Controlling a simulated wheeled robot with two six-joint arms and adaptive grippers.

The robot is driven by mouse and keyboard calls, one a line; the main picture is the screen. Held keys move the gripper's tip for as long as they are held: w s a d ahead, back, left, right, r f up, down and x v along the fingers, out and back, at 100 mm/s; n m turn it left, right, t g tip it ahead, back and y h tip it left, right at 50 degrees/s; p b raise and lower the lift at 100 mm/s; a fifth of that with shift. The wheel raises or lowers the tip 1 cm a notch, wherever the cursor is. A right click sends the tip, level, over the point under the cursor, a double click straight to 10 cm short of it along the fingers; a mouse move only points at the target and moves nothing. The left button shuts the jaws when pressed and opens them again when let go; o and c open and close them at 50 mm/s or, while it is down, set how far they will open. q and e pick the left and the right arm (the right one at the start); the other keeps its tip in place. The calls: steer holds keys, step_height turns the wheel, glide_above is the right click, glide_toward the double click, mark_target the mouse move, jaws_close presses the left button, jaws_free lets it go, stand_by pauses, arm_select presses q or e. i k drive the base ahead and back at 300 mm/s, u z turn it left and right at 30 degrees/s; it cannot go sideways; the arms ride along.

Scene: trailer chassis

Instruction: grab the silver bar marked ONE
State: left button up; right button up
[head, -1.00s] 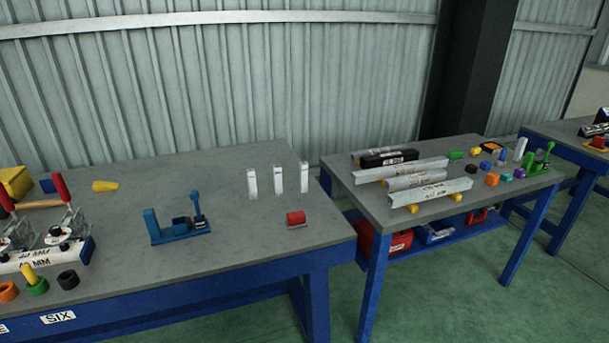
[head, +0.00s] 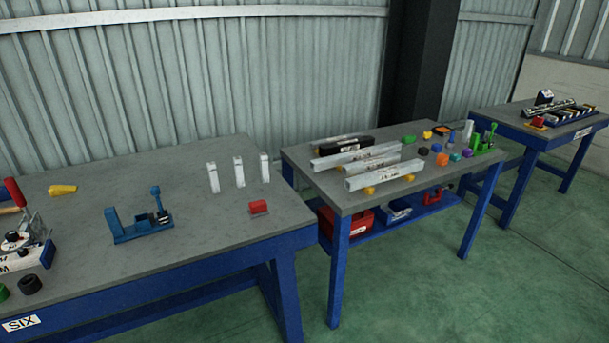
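Several silver bars lie side by side on the middle table (head: 320,188). The front silver bar (head: 384,175) rests on yellow supports and carries dark lettering too small to read. Another silver bar (head: 357,154) lies behind it, with more bars and a black bar (head: 346,147) further back. Three short upright silver pieces (head: 238,171) stand on the left table. I cannot tell which bar is marked ONE. Neither gripper is in view.
Small coloured parts and a green fixture (head: 484,140) sit right of the bars. A third table (head: 520,125) stands far right. Green floor (head: 420,290) is open in front.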

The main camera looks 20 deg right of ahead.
mark_target(264, 155)
steer(key=u, duration=0.25)
steer(key=k, duration=0.25)
steer(key=z, duration=1.85)
steer(key=i, duration=2)
steer(key=u, duration=0.9)
